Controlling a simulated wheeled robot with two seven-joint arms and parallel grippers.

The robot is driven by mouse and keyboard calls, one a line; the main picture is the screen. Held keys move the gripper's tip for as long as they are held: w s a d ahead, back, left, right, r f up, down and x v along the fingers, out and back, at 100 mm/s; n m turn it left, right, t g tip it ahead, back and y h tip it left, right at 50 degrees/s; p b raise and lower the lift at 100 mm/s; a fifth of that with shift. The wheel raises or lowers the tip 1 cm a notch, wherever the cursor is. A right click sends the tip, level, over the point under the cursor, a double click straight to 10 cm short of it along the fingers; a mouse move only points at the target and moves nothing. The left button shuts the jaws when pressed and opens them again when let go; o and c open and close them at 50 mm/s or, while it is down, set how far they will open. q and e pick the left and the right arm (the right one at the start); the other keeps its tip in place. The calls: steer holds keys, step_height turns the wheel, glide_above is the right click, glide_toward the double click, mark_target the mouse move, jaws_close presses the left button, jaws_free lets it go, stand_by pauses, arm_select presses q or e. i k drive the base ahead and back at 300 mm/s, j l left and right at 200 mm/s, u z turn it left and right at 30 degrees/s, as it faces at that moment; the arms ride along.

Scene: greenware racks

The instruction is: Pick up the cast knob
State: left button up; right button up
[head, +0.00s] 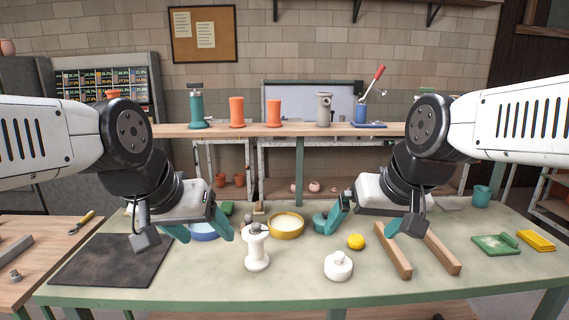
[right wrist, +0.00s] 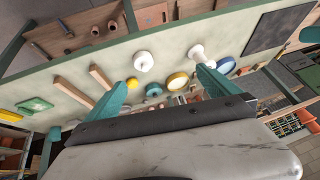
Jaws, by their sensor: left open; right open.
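A squat white round piece with a small knob on top (head: 338,266) stands at the front middle of the green table; I take it for the cast knob. It also shows in the right wrist view (right wrist: 144,61). A taller white spool-shaped piece (head: 257,252) stands upright to its left, with a small greyish bit on top. My right gripper (head: 364,220) is open and empty, above the table and behind the squat piece; its teal fingers are apart in the right wrist view (right wrist: 165,90). My left gripper (head: 199,230) is open and empty, left of the spool-shaped piece.
A yellow ball (head: 356,242) and two wooden bars (head: 394,252) lie right of the squat piece. A yellow-rimmed bowl (head: 286,236) and a blue bowl (head: 205,237) stand behind. A dark mat (head: 112,262) lies at left. The table front around the squat piece is clear.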

mark_target(256, 226)
steer(key=j, duration=0.6)
steer(key=i+j, duration=0.15)
steer(key=j, duration=0.5)
